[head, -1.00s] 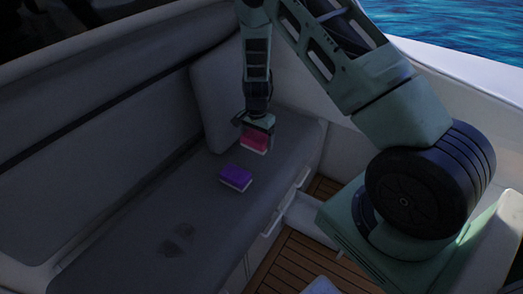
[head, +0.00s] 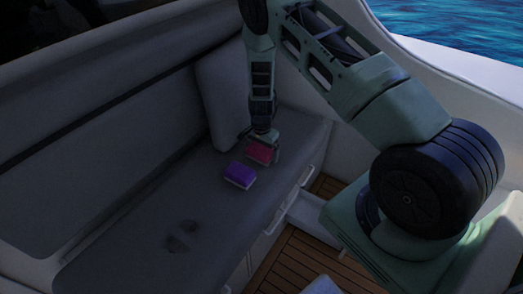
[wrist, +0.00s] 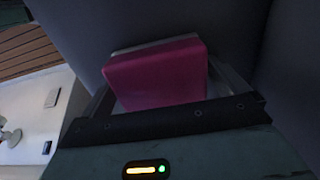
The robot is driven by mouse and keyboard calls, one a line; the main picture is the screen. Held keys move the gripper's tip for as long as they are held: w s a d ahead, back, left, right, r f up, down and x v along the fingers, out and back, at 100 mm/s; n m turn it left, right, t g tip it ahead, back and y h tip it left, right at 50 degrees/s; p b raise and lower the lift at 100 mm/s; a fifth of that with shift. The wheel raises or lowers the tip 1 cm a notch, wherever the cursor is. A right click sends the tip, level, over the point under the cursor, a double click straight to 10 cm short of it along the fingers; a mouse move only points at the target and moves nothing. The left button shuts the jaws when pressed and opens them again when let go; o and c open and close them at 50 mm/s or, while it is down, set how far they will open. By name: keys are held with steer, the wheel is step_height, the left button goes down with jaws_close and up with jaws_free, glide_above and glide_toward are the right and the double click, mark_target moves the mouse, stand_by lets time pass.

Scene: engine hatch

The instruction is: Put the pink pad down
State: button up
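The pink pad (head: 259,153) lies on the grey bench seat (head: 205,205), just behind and right of the purple pad (head: 240,175). In the wrist view the pink pad (wrist: 158,76) fills the space in front of my gripper (wrist: 165,85), with a pale layer along its far edge. My gripper (head: 261,145) is right over the pink pad, with its fingers spread to either side. Narrow gaps seem to show between the pad and the fingers, so it looks open. The pad's underside is hidden.
A grey cushion (head: 222,100) leans against the backrest just left of my gripper. Dark stains (head: 183,235) mark the nearer seat. The seat's front edge, with handles (head: 307,176), drops to a wooden floor (head: 285,262). The seat's near left part is clear.

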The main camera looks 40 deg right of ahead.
mark_target(261, 147)
steer(key=shift+r, duration=0.1)
step_height(261, 147, up, 12)
steer(key=b, duration=0.1)
steer(key=s+a+r+n+y, duration=0.1)
steer(key=s+a+r+n, duration=0.2)
steer(key=a+r, duration=0.3)
steer(key=s+a+r+n, duration=0.3)
steer(key=s+a, duration=0.1)
steer(key=a, duration=0.4)
steer(key=s+a+r+n+y, duration=0.1)
steer(key=s+a+r+n, duration=0.3)
steer(key=a, duration=0.3)
steer(key=s+a+r+n, duration=0.3)
steer(key=s+n, duration=0.3)
steer(key=s, duration=0.4)
steer(key=s+a+r+n+h, duration=0.1)
steer(key=s+a+r+n, duration=0.2)
steer(key=s, duration=0.7)
step_height(261, 147, up, 2)
steer(key=n, duration=0.2)
steer(key=shift+n, duration=0.4)
steer(key=shift+w, duration=0.15)
